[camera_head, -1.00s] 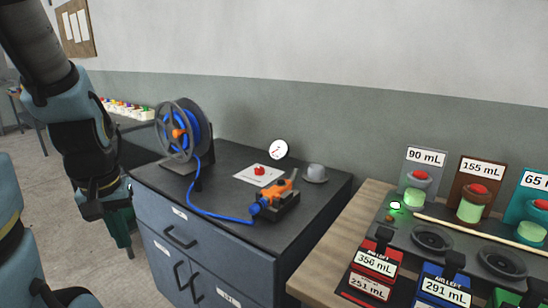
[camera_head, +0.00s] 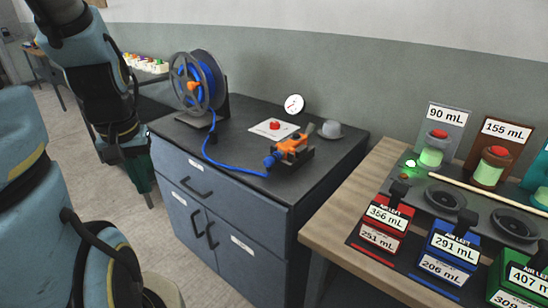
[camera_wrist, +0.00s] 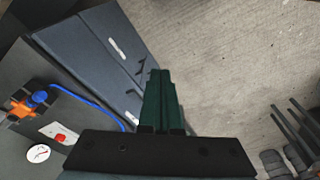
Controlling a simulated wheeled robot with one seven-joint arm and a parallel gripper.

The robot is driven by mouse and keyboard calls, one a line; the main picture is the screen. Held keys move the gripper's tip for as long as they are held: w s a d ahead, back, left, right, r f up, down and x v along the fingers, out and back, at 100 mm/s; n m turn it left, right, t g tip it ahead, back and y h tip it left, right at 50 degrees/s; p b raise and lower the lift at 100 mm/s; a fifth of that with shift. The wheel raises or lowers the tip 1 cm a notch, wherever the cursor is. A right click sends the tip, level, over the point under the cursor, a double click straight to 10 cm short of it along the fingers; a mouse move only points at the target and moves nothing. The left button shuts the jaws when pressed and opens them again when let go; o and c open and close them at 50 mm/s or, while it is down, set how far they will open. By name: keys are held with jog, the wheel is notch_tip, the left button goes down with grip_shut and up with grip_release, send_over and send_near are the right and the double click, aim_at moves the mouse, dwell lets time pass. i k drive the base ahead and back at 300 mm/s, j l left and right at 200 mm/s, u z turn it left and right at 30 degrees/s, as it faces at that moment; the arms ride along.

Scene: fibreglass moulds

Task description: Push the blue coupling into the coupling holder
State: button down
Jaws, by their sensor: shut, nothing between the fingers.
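The blue coupling (camera_head: 269,162) is at the end of a blue hose (camera_head: 228,168) on the dark cabinet top. It sits at the left end of the orange coupling holder (camera_head: 293,148), close against it; I cannot tell how far in it is. In the wrist view the coupling (camera_wrist: 40,97) and the orange holder (camera_wrist: 20,105) show at the far left. My gripper (camera_wrist: 161,75) has dark green fingers, shut and empty, over the cabinet's front side and the floor, well away from the coupling. In the head view my gripper (camera_head: 143,180) hangs left of the cabinet.
A hose reel (camera_head: 197,83) stands at the cabinet's back left. A red button on a white plate (camera_head: 275,128), a round gauge (camera_head: 294,104) and a grey cap (camera_head: 331,129) are near the holder. A wooden bench (camera_head: 340,195) with labelled containers stands at right.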

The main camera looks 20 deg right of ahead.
aim_at(276, 156)
jog(key=i+j+z, duration=0.2)
jog(key=j, duration=0.35)
jog(key=j+z, duration=0.2)
jog(key=j, duration=0.3)
jog(key=i+j+z, duration=0.2)
jog(key=j, duration=0.35)
jog(key=k, duration=0.1)
